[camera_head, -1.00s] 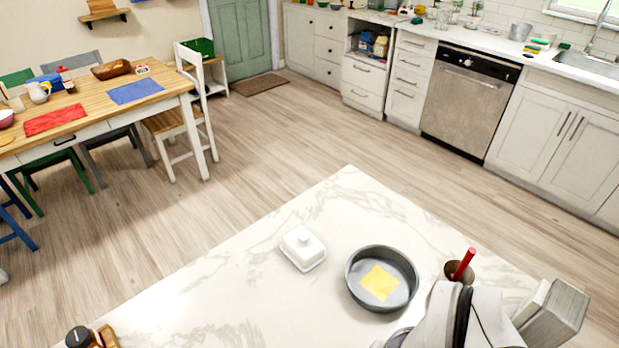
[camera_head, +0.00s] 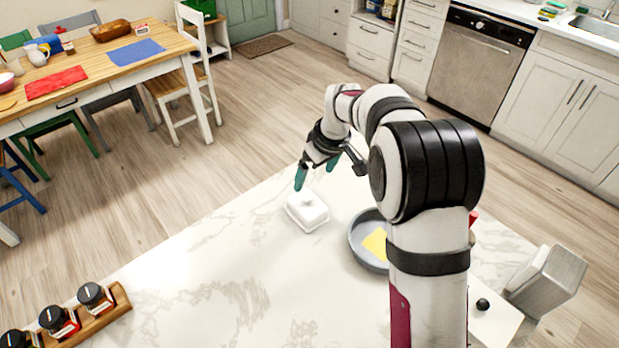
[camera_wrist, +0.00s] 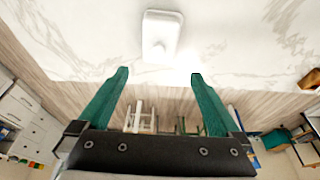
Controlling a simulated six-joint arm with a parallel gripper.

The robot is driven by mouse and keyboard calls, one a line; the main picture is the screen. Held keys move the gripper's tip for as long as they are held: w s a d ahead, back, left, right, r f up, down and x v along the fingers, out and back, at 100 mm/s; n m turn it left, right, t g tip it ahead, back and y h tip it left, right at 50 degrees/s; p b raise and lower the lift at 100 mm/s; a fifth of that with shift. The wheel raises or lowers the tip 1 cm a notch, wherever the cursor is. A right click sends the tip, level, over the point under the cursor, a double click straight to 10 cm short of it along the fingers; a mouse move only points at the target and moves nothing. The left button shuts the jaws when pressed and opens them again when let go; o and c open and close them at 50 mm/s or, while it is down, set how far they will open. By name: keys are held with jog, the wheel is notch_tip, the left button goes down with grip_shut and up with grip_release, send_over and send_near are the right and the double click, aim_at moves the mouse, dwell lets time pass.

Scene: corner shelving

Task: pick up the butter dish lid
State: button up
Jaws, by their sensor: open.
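The white butter dish with its lid (camera_head: 308,209) sits on the marble counter near its far edge, left of the grey pan. In the wrist view the butter dish lid (camera_wrist: 161,35) shows at the top centre, beyond the fingertips. My gripper (camera_head: 316,178) is open and empty, with green fingers, above and just behind the dish in the head view. The wrist view shows my gripper (camera_wrist: 158,75) with its fingers spread wide and nothing between them. The fingers appear apart from the lid.
A grey round pan (camera_head: 357,246) with a yellow square (camera_head: 375,243) inside stands right of the dish, partly hidden by my arm. A spice rack (camera_head: 100,320) is at the lower left. A grey block (camera_head: 548,282) is at the right. The counter left of the dish is clear.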

jog(key=x, duration=1.3)
jog(key=shift+s+d+f, duration=0.1)
jog(key=shift+s+d, duration=0.1)
jog(key=shift+d, duration=0.1)
jog(key=c, duration=1.3)
jog(key=shift+o, duration=0.2)
jog(key=shift+r, duration=0.45)
notch_tip(320, 180, up, 3)
jog(key=shift+f, duration=0.1)
jog(key=s+d+r, duration=0.3)
jog(key=d+r, duration=0.4)
jog(key=d, duration=0.3)
send_over(308, 198)
jog(key=f, duration=0.3)
jog(key=shift+s+a, duration=0.15)
jog(key=shift+s, duration=0.05)
